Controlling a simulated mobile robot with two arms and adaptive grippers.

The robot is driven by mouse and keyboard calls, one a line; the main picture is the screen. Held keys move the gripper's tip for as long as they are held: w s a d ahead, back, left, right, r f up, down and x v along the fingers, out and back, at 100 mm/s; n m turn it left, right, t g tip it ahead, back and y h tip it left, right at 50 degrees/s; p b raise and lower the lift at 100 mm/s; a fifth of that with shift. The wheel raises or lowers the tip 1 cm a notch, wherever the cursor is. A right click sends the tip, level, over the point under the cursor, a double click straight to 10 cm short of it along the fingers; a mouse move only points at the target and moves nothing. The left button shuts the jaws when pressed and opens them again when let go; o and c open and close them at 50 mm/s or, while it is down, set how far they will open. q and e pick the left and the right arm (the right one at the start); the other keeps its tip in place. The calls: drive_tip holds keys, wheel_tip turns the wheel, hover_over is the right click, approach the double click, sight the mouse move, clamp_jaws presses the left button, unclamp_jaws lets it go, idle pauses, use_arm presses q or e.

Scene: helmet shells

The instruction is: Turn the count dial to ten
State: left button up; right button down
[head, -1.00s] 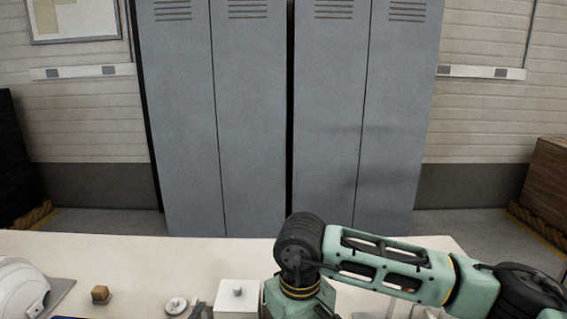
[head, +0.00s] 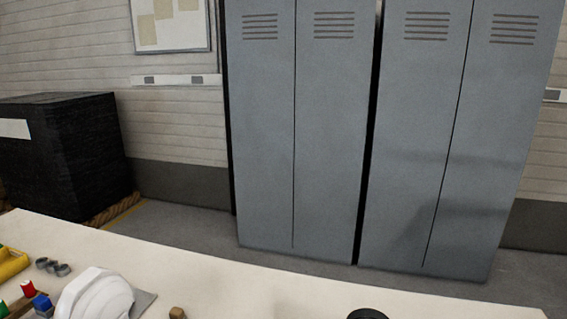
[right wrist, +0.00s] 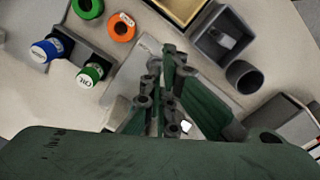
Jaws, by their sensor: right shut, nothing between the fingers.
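I cannot make out the count dial in either view. My right gripper (right wrist: 167,58) reaches up through the middle of the right wrist view, its fingers shut with nothing between them. It is over a pale grey flat-topped piece (right wrist: 150,47) and hides part of it. I cannot tell whether the fingertips touch it. In the head view only a dark round part of my right arm shows at the bottom edge. My left gripper is not in view.
In the right wrist view, green (right wrist: 88,8) and orange (right wrist: 122,27) rings and blue (right wrist: 47,50) and green (right wrist: 90,74) cylinders lie left. A grey tray (right wrist: 200,42) and dark cup (right wrist: 243,76) stand right.

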wheel_tip(320, 180, down, 4)
drive_tip(key=shift+s+f+b, duration=0.15)
drive_tip(key=shift+b, duration=0.4)
wheel_tip(320, 180, down, 2)
drive_tip(key=b, duration=0.3)
drive_tip(key=shift+f+b, duration=0.3)
drive_tip(key=shift+b, duration=0.35)
drive_tip(key=shift+s, duration=0.15)
